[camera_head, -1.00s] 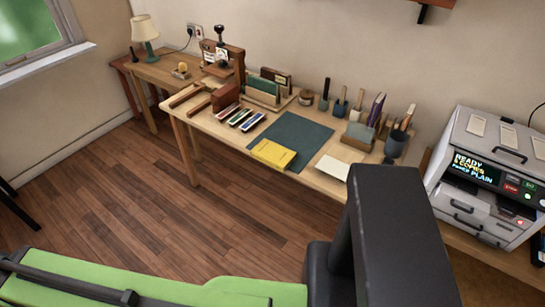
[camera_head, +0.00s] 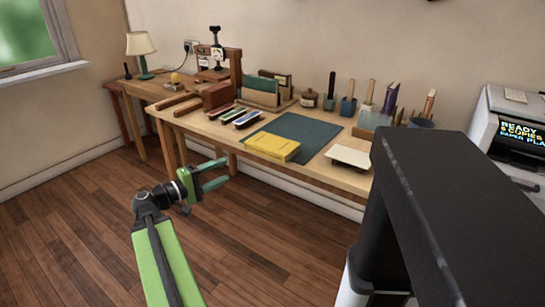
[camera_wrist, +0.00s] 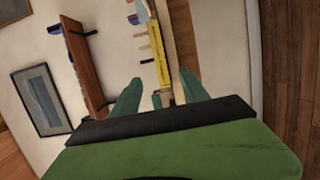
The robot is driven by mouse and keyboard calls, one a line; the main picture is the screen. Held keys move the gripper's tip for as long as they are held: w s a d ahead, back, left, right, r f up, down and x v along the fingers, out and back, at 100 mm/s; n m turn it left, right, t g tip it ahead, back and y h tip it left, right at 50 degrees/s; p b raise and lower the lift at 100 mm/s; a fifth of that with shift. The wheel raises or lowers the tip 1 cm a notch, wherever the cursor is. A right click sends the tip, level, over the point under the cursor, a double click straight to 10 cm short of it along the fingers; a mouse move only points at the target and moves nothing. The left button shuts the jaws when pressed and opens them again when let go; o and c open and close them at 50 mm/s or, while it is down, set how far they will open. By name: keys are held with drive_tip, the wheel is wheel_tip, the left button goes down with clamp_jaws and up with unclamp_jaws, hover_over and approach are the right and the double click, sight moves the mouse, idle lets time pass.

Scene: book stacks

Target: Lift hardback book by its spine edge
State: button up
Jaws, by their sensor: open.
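A yellow hardback book (camera_head: 272,147) lies flat on the wooden workbench, partly on a dark green mat (camera_head: 318,129), near the bench's front edge. My gripper (camera_head: 224,172) is open and empty in front of the bench, lower than its top and left of the book. In the wrist view, the open fingers of my gripper (camera_wrist: 158,92) point toward the bench, and the narrow side of the yellow book (camera_wrist: 158,58) shows beyond the gap between them. The gripper is apart from the book.
The workbench (camera_head: 213,131) also bears a cream pad (camera_head: 348,156), a file holder (camera_head: 262,97), several tool cups and a reddish box (camera_head: 216,95). A printer (camera_head: 515,140) stands at the right. A lamp (camera_head: 141,46) stands far left. The floor before the bench is clear.

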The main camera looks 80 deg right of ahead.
approach(264, 152)
drive_tip(key=x, duration=0.4)
drive_tip(key=shift+x, duration=2.7)
drive_tip(key=shift+w+f, duration=0.1)
drive_tip(key=shift+f, duration=0.05)
clamp_jaws()
